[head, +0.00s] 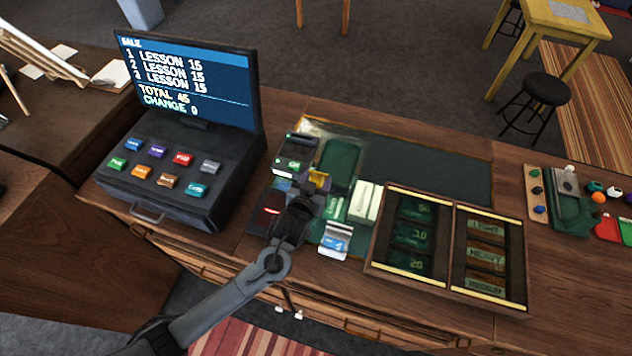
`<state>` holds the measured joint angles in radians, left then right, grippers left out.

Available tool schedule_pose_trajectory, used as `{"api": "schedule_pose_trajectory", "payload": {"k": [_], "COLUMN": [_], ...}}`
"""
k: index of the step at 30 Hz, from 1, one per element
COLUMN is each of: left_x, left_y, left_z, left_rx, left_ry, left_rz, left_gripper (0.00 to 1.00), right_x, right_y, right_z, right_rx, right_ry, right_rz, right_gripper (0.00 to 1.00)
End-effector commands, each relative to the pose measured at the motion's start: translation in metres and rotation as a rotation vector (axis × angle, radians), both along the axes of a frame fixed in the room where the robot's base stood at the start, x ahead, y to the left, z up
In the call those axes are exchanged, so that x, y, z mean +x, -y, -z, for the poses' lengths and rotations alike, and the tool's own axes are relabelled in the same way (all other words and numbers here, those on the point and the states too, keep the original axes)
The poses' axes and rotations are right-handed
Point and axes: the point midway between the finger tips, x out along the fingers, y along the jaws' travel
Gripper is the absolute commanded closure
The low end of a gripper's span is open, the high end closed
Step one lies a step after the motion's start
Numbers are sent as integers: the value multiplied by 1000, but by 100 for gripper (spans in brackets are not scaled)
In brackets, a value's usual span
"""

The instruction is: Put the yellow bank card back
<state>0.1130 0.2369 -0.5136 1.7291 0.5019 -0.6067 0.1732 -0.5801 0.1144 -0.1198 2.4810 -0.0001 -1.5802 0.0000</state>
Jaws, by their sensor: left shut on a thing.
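The yellow bank card (319,180) shows as a small yellow patch at the tip of my left gripper (308,188), over the counter mat. The gripper is shut on it and hides much of it. I cannot tell whether the card touches anything below. A dark card terminal (295,150) lies just behind and left of the gripper. A blue and white card (335,241) lies in front and right of it. My right gripper is not in view.
The till (165,170) with its lit screen (188,85) stands at left. A divided wooden tray (368,265) with labelled slots lies right of the gripper. Green and white packs (362,202) lie between. The dark mat (440,170) is bare behind the tray. Small coloured items (598,198) lie far right.

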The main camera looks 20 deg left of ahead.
Motion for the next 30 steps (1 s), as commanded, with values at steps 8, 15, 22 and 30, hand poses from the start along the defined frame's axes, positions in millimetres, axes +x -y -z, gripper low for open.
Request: {"api": "schedule_pose_trajectory", "payload": {"k": [8,15,22,30], "left_x": [0,0,0,0], "left_y": [0,0,0,0], "left_z": [7,10,9,5], "left_rx": [0,0,0,0], "left_ry": [1,1,1,1], "left_rz": [1,0,0,1], "left_gripper": [72,38,19,19], "right_x": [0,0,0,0], "right_y": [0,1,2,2], "right_z": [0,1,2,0], "right_rx": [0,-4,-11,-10], "right_ry": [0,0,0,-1], "right_rz": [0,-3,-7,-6], "right_gripper": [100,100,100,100]}}
